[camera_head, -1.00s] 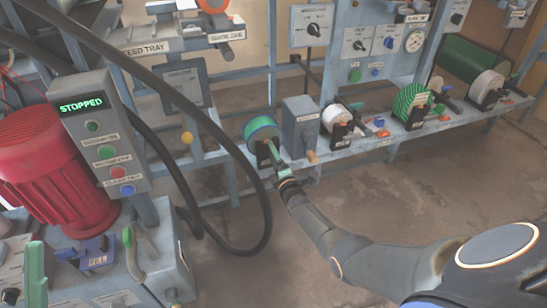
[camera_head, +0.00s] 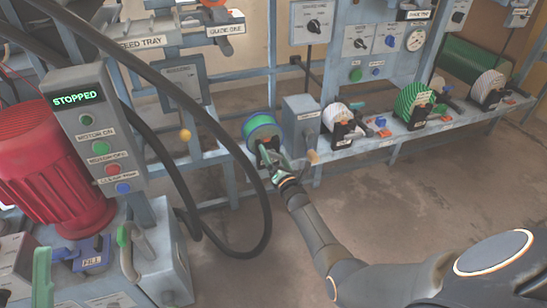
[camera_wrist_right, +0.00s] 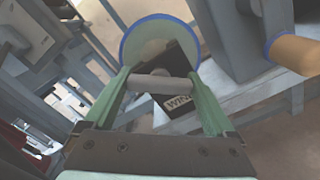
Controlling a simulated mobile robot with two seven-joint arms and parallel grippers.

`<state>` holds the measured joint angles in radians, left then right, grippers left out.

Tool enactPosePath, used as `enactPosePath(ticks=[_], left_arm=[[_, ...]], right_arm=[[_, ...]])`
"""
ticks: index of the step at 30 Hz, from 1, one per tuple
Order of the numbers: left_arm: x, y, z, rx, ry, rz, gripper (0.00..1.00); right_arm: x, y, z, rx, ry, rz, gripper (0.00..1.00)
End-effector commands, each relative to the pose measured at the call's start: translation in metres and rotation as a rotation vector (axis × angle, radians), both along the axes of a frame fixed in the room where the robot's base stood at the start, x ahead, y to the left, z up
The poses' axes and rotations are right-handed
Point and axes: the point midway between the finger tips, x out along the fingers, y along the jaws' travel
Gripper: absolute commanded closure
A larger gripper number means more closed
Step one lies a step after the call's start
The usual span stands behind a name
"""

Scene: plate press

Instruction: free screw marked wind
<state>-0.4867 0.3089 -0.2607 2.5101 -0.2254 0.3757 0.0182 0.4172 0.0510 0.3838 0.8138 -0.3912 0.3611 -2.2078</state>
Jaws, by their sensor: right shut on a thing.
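The screw marked WIND has a grey cross bar (camera_wrist_right: 160,84) in the right wrist view. Its black plate with white lettering (camera_wrist_right: 177,104) is partly hidden behind the bar. A round green drum with a blue rim (camera_head: 262,131) stands behind it, and also shows in the wrist view (camera_wrist_right: 158,47). My right gripper (camera_head: 270,160) is shut on the bar, with one green finger at each end of it in the wrist view (camera_wrist_right: 160,88). An upright green piece (camera_head: 42,278) at the lower left may be part of my left gripper; I cannot tell.
A grey box with a tan knob (camera_head: 312,157) stands close to the right of the gripper. More drums (camera_head: 415,103) line the rail. Black hoses (camera_head: 268,215) hang to the left of my right arm. A panel reads STOPPED (camera_head: 78,99). The floor in front is clear.

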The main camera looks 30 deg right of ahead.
Motion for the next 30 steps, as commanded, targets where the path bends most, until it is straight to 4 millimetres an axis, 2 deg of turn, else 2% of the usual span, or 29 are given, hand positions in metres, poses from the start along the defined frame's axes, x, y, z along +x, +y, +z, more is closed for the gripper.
enactPosePath(ticks=[19, 20, 22, 30], left_arm=[[0.0001, 0.0000, -0.0027, -0.003, 0.001, 0.003, 0.50], [0.0001, 0.0000, -0.0027, -0.003, 0.001, 0.003, 0.50], [0.0001, 0.0000, -0.0027, -0.003, 0.001, 0.003, 0.50], [0.0001, 0.0002, -0.0027, -0.003, 0.001, 0.003, 0.50]], right_arm=[[-0.0004, 0.0003, -0.0011, -0.046, 0.013, 0.000, 0.66], [-0.0004, 0.0003, -0.0011, -0.045, 0.013, 0.000, 0.07], [-0.0004, 0.0004, -0.0010, -0.045, 0.013, 0.000, 0.00], [-0.0003, -0.0001, -0.0005, -0.046, 0.012, 0.001, 0.00]])
